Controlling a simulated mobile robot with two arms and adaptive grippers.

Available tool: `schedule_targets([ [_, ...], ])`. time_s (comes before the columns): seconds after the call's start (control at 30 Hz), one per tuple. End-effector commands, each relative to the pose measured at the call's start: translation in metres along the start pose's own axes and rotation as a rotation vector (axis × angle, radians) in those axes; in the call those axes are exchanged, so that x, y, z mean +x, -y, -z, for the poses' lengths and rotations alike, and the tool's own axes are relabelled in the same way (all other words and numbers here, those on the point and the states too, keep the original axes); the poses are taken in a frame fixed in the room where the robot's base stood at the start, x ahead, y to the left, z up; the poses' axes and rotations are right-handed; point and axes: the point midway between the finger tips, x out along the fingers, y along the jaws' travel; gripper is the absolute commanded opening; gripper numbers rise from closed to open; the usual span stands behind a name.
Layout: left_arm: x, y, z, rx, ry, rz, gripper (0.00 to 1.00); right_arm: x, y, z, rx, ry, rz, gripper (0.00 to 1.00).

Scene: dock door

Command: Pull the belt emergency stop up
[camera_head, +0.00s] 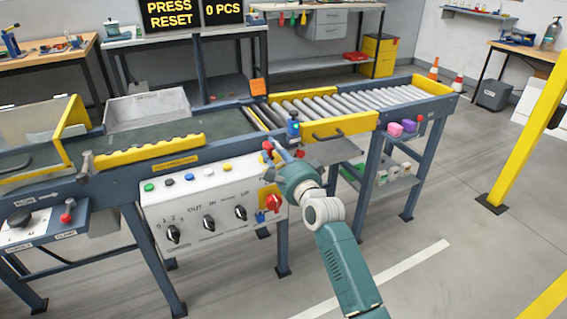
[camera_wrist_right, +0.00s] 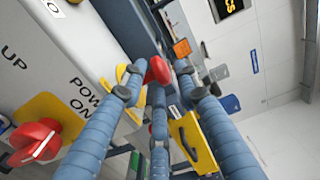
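The belt emergency stop is a red mushroom button (camera_head: 267,146) at the right end of the white control box, by the conveyor's side rail. It also shows in the right wrist view (camera_wrist_right: 158,70), ahead of my fingers. My right gripper (camera_head: 277,153) is at the button, its fingers reaching toward it from the front right. In the wrist view the blue-grey fingers (camera_wrist_right: 163,92) are spread, with the red button showing between their tips. I cannot tell whether any finger touches it. The fingers hide part of the button's base. My left gripper is not in view.
The white control box (camera_head: 190,212) carries black knobs, coloured buttons and a red-on-yellow rotary power switch (camera_head: 272,202) just below my gripper. A yellow gate with a handle (camera_head: 340,128) is to the right. A yellow post (camera_head: 530,135) stands farther right, with clear floor between.

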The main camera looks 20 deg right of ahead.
Motion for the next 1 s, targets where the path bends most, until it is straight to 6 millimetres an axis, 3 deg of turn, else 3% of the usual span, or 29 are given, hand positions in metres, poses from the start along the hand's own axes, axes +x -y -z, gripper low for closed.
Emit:
schedule_targets([
  [0.2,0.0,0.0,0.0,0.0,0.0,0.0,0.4,-0.05,-0.001,0.0,0.0,-0.001,-0.001,0.31],
  [0.43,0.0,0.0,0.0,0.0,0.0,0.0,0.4,-0.087,0.0,0.0,0.0,0.0,0.0,0.31],
  [0.6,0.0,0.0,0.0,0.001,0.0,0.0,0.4,-0.097,0.001,0.0,0.0,-0.001,0.001,0.31],
  [1.0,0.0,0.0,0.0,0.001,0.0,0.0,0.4,-0.098,0.001,0.0,0.0,-0.001,0.002,0.31],
])
